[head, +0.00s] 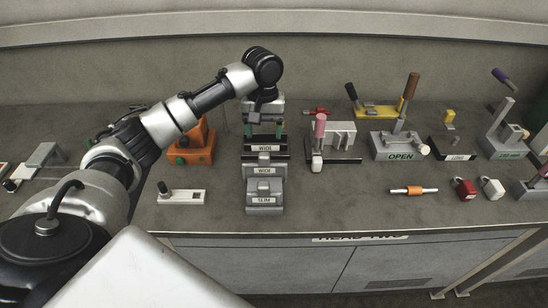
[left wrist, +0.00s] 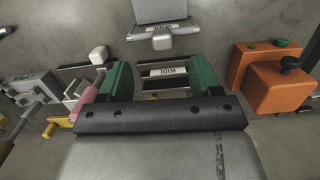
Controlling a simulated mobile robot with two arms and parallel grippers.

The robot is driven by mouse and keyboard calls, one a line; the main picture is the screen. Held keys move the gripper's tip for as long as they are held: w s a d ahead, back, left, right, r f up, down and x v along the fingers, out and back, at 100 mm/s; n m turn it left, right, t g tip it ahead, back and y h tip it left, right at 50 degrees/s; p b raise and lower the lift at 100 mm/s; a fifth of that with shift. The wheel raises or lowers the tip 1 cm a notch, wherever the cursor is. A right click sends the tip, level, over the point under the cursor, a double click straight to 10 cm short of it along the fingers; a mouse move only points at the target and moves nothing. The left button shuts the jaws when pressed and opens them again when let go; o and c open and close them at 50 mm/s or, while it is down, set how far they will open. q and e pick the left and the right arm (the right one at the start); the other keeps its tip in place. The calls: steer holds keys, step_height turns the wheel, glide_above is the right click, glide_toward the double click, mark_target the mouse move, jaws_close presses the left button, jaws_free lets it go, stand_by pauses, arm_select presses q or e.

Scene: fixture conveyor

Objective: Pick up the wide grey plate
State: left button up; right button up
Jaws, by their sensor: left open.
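A row of grey fixtures runs from back to front in the middle of the bench. The back one has a WIDE label (head: 265,148), also seen in the left wrist view (left wrist: 168,71); the middle fixture (head: 264,171) also has a white label, and the front fixture (head: 264,189) reads SLIM. I cannot tell for sure which piece is the wide grey plate. My left gripper (head: 264,132) is open above the back fixture, its green fingers pointing down on either side of the WIDE label. Its palm hides part of what lies between them. My right gripper is not in view.
An orange block (head: 194,150) stands close on the left, also in the left wrist view (left wrist: 280,80). A pink-handled clamp (head: 320,130) stands close on the right. A grey base marked OPEN (head: 399,147) is farther right. Bare bench lies around the front fixture.

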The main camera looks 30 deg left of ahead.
mark_target(264, 154)
arm_select(q)
steer(key=f, duration=0.3)
steer(key=shift+a+f+n+p, duration=0.1)
steer(key=shift+a+n+p, duration=0.2)
steer(key=shift+p, duration=0.1)
steer(key=shift+f, duration=0.35)
step_height(264, 154, down, 4)
steer(key=shift+d+f+p, duration=0.15)
steer(key=shift+f+p, duration=0.05)
steer(key=shift+p, duration=0.55)
steer(key=shift+f, duration=0.6)
jaws_close()
